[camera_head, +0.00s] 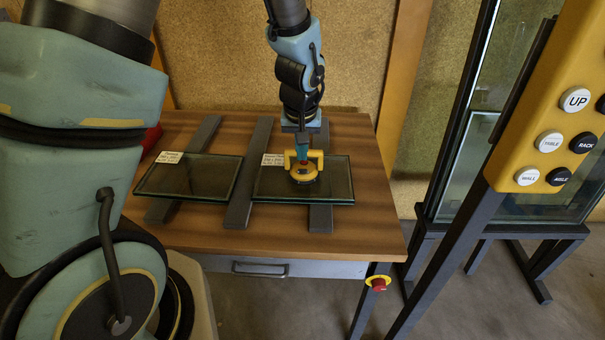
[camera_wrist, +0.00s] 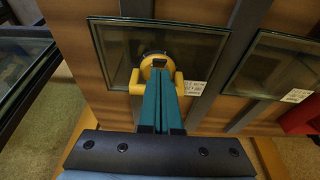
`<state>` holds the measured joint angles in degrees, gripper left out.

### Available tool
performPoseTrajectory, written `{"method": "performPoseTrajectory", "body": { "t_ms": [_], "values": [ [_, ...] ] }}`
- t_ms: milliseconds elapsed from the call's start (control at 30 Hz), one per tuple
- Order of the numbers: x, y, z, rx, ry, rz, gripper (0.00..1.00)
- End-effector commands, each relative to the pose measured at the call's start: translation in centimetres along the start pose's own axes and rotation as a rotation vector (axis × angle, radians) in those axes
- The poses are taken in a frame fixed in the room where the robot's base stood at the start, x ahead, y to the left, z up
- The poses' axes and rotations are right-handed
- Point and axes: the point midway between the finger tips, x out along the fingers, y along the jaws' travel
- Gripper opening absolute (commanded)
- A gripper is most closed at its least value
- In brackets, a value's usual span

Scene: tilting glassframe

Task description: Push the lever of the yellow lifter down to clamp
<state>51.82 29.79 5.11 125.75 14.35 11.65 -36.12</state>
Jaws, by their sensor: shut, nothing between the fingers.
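The yellow lifter (camera_head: 304,175) sits on the right-hand glass pane (camera_head: 335,183) on the wooden table. It has a round body and a raised yellow handle, and it also shows in the wrist view (camera_wrist: 136,84). My gripper (camera_head: 301,153) points down over the lifter with its teal fingers together and nothing between them. In the wrist view the fingertips (camera_wrist: 160,72) reach the lifter's round body, between the handle's two ends. A small red part (camera_head: 302,164) shows just below the fingertips. The lever is mostly hidden by the fingers, and I cannot tell its position or whether the fingers touch it.
A second glass pane (camera_head: 190,176) with a label lies left on the wooden table (camera_head: 270,237), across dark bars. A yellow button panel (camera_head: 556,95) and a dark frame (camera_head: 510,228) with glass stand at the right. A red button (camera_head: 378,284) is at the table's front.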

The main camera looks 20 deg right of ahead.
Motion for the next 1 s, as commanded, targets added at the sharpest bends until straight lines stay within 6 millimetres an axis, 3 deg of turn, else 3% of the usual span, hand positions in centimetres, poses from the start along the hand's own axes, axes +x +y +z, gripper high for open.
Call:
{"method": "performPoseTrajectory", "body": {
  "t_ms": [100,300,767,1000],
  "values": [
    [2.1,0.0,0.1,0.0,-0.002,-0.001,0.0],
    [4.1,0.0,0.1,0.001,0.0,0.0,0.0],
    [4.5,0.0,0.0,0.001,0.001,0.0,0.0],
    [6.5,0.0,0.5,0.001,0.0,0.0,0.0]
  ]
}}
